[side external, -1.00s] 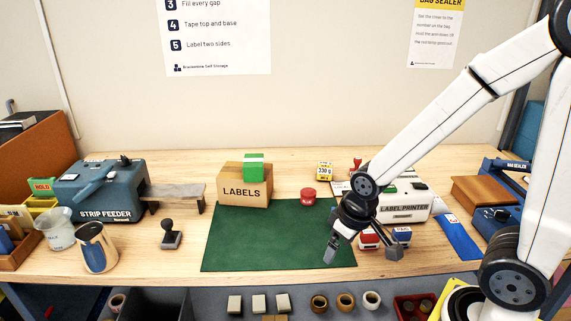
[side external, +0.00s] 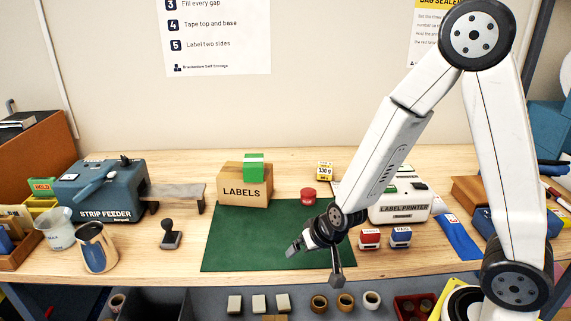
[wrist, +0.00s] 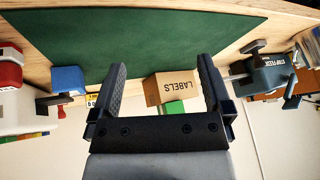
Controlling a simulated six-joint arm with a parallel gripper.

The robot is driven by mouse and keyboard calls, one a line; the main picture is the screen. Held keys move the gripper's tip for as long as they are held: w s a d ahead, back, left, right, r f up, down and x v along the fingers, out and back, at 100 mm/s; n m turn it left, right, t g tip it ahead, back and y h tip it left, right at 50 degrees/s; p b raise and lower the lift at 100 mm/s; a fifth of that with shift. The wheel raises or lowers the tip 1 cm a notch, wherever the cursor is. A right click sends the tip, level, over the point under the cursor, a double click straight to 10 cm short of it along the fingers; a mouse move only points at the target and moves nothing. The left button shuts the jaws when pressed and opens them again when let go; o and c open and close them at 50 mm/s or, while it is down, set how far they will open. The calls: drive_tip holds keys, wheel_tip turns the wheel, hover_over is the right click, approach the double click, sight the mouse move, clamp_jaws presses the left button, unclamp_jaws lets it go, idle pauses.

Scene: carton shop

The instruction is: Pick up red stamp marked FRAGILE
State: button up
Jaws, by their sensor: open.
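A small red stamp (side external: 370,238) with a white label stands in front of the label printer; its lettering is too small to read. A similar blue stamp (side external: 401,237) stands just right of it. A red block with a white band (wrist: 10,68) is at the left edge of the wrist view; I cannot tell whether it is the same stamp. My gripper (side external: 315,266) is open and empty over the front right of the green mat, left of the red stamp and apart from it. Its spread fingers also show in the wrist view (wrist: 162,68).
The label printer (side external: 401,206) stands behind the stamps. A LABELS carton (side external: 240,190) and a round red item (side external: 308,195) are at the back of the green mat (side external: 245,235). A black stamp (side external: 170,236) stands left of the mat. The mat's middle is clear.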

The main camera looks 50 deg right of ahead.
drive_tip(key=d+f+m+h, duration=0.1)
drive_tip(key=w+d+f+m+t+h, duration=0.1)
drive_tip(key=w+f+m+h, duration=0.1)
drive_tip(key=f, duration=0.1)
drive_tip(key=shift+w+d+m+t, duration=0.15)
drive_tip(key=shift+d+m+t, duration=0.15)
drive_tip(key=shift+d, duration=0.1)
drive_tip(key=d+f+m+h, duration=0.1)
drive_tip(key=s+d+m+h, duration=0.1)
drive_tip(key=d+h, duration=0.1)
drive_tip(key=d+f+h, duration=0.1)
drive_tip(key=h, duration=0.1)
drive_tip(key=shift+s+d+f+m+t, duration=0.2)
drive_tip(key=shift+s+f+m+t, duration=0.05)
drive_tip(key=shift+f+m+t, duration=0.15)
drive_tip(key=s+d+h, duration=0.2)
drive_tip(key=h, duration=0.1)
drive_tip(key=shift+s+f+m, duration=0.1)
drive_tip(key=shift+f+m, duration=0.05)
drive_tip(key=shift+m, duration=0.25)
drive_tip(key=h, duration=0.2)
approach(370, 244)
drive_tip(key=d, duration=0.1)
drive_tip(key=w+d, duration=0.1)
drive_tip(key=w, duration=0.1)
drive_tip(key=shift+d+f+n+t, duration=0.3)
drive_tip(key=shift+d+f, duration=0.05)
drive_tip(key=shift+d, duration=0.05)
drive_tip(key=shift+d, duration=0.1)
drive_tip(key=shift+x, duration=1.25)
